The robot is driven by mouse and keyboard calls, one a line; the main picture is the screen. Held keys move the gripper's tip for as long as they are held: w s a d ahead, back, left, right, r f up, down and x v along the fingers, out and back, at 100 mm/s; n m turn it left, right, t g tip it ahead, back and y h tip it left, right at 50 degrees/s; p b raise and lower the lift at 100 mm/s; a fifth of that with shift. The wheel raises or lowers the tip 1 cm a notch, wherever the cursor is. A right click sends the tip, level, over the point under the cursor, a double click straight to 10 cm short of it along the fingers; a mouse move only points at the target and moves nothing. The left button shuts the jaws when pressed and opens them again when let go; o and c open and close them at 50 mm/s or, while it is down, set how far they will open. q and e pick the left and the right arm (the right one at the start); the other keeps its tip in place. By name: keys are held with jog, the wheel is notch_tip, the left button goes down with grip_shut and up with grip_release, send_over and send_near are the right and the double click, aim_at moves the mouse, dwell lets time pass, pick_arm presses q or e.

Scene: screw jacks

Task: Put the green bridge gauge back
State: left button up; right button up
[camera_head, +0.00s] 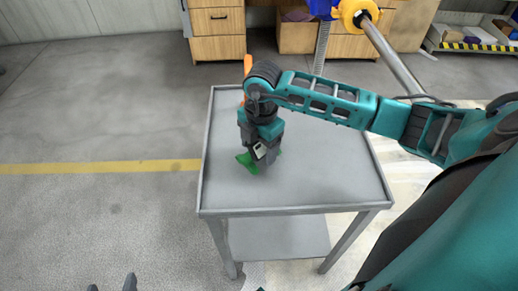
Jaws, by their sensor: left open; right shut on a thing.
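The green bridge gauge (247,163) is at the middle-left of the grey table (325,185), below my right gripper (262,158). My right arm comes in from the right, and its gripper points down, shut on the gauge. The gripper hides most of the gauge, and only green parts show at its sides. I cannot tell if the gauge touches the tabletop. My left gripper (111,285) shows only as two dark fingertips at the bottom left edge, apart, open and empty, away from the table.
An orange piece (248,65) shows behind my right wrist at the table's far left. A blue part with a yellow collar (355,12), a threaded rod (322,48) and a grey bar (392,58) stand at the top. The table's front and right are clear. Wooden drawers (218,22) stand behind.

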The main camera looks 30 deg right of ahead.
pick_arm(q)
jog(key=shift+w, duration=0.1)
pick_arm(e)
jog(key=shift+f, duration=0.45)
jog(key=shift+f, duration=0.1)
jog(key=o, duration=1.3)
jog(key=shift+o, duration=0.2)
jog(key=r+p, duration=0.2)
jog(key=r, duration=0.9)
jog(key=shift+s, duration=0.2)
pick_arm(q)
jog(key=shift+s+a+r, duration=0.3)
jog(key=shift+a, duration=0.2)
pick_arm(e)
jog(key=shift+s+r, duration=0.1)
jog(key=shift+r, duration=0.5)
